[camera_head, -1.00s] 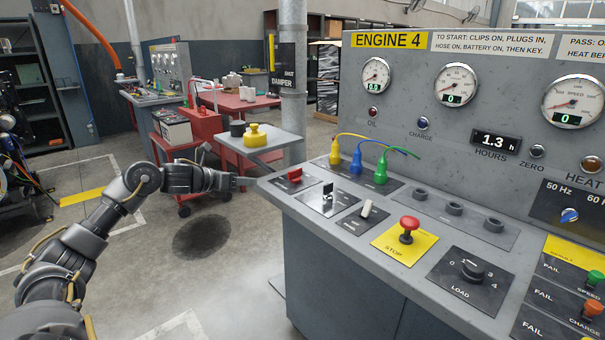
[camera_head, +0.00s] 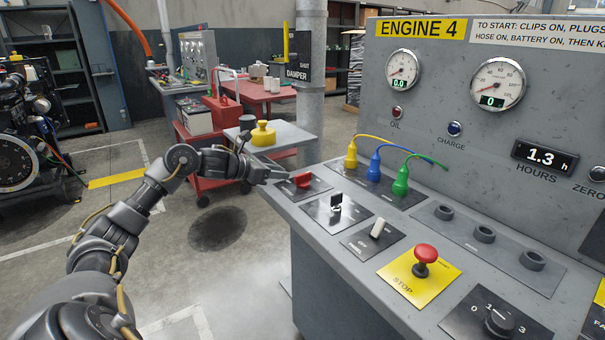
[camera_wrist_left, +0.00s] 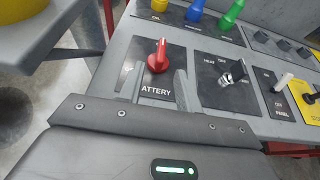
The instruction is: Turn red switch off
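The red switch (camera_head: 303,180) is a small rotary knob on a dark plate at the left end of the grey console. In the left wrist view the red switch (camera_wrist_left: 158,57) stands with its pointer upward, above lettering that reads "ATTERY". My left gripper (camera_head: 282,174) is just left of the switch in the head view, at the console's left edge. In the left wrist view its fingers (camera_wrist_left: 160,82) are spread apart and empty, with the knob ahead between them. I cannot tell whether either finger touches it. My right gripper is not in view.
A key switch (camera_head: 336,202), a white toggle (camera_head: 377,228) and a red stop button (camera_head: 425,255) sit along the console to the right. Yellow, blue and green plugs (camera_head: 374,167) stand behind. A side shelf (camera_head: 290,133) with a yellow weight (camera_head: 263,134) lies beyond my gripper.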

